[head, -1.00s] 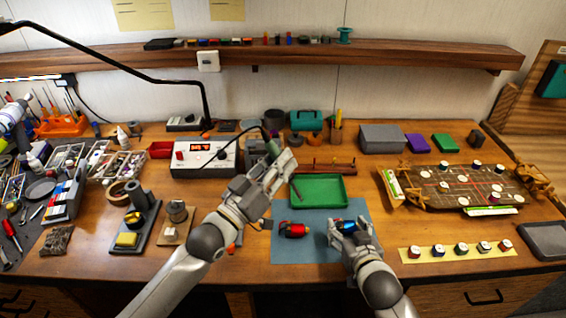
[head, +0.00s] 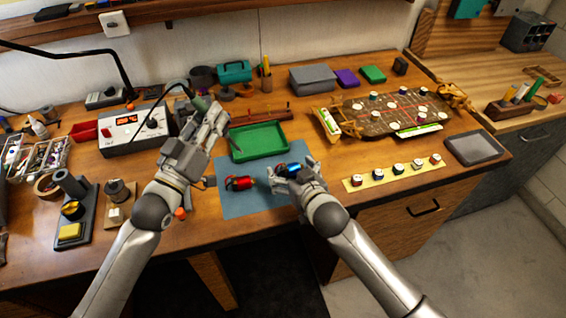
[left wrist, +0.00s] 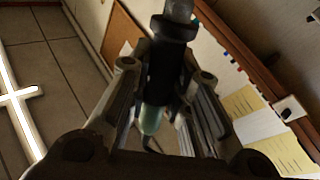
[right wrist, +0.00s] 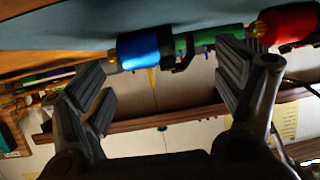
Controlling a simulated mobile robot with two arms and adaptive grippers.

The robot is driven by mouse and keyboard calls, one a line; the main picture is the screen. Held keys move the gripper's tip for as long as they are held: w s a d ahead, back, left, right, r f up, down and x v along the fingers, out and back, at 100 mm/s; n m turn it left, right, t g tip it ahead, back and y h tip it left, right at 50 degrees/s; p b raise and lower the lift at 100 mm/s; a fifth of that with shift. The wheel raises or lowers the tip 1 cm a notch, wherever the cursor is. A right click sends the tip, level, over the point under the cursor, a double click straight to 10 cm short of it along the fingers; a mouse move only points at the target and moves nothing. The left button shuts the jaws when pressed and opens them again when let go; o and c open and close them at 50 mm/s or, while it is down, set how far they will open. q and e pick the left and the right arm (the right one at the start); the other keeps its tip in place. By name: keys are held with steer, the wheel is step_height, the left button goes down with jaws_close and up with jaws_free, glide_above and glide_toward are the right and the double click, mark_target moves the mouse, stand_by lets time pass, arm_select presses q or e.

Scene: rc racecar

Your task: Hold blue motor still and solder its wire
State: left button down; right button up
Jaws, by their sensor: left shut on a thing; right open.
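My left gripper (head: 207,118) is shut on the soldering iron (left wrist: 165,70), which has a black and pale green body in the left wrist view. The blue motor (head: 290,168) is over the blue mat (head: 262,203), partly hidden by my right gripper (head: 294,173). In the right wrist view the blue motor (right wrist: 145,50) shows between the two open fingers, with a gap to each. The motor's wire and the iron's tip cannot be made out clearly.
A red motor (head: 240,183) lies left of the blue one on the mat. A green tray (head: 260,140) sits just behind. A grey tablet (head: 473,148) is at the right edge.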

steer(key=v, duration=1.2)
steer(key=shift+d, duration=0.1)
steer(key=shift+f, duration=0.1)
stand_by(0.3)
